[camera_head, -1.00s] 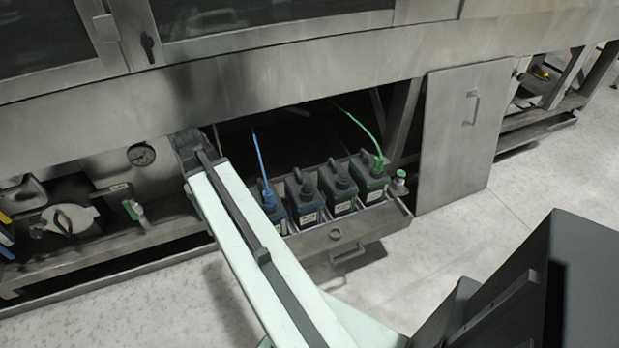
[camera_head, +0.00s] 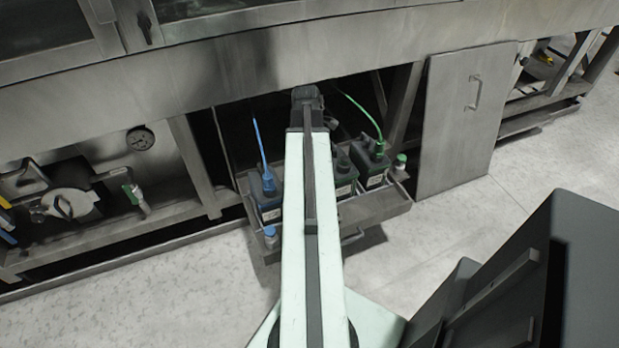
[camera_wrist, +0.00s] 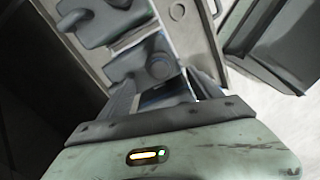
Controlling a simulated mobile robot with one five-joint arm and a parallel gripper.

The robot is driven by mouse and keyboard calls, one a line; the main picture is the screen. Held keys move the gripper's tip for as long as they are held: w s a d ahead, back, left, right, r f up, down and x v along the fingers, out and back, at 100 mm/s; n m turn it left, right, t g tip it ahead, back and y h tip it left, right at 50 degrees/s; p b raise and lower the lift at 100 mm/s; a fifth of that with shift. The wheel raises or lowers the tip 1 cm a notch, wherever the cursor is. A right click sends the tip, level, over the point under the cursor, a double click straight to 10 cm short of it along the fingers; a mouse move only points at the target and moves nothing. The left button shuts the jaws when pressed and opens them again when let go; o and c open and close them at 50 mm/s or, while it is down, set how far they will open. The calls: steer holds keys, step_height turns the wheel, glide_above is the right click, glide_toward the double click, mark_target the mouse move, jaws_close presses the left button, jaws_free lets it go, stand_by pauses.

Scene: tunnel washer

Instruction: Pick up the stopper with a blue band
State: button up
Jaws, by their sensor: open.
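A small grey stopper with a blue band (camera_head: 270,242) shows at the left front corner of the pulled-out drawer (camera_head: 375,210), below the container with the blue hose. In the head view my arm passes just right of it and ends above the drawer; my fingers are hidden there. In the wrist view my gripper (camera_wrist: 165,88) is open, its fingers either side of a dark capped container (camera_wrist: 145,68). I cannot tell that it touches it. The stopper cannot be made out in the wrist view.
Dark containers stand in a row in the drawer, one with a blue hose (camera_head: 259,142), one with a green hose (camera_head: 365,113). A green-topped stopper (camera_head: 400,161) is at the drawer's right. A steel panel (camera_head: 465,120) stands to the right. The machine's frame overhangs the drawer.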

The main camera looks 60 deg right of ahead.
steer(key=f+b, duration=0.5)
steer(key=shift+s+d+f, duration=0.15)
steer(key=shift+s+f, duration=0.05)
steer(key=shift+s, duration=0.1)
steer(key=shift+r, duration=0.2)
jaws_close()
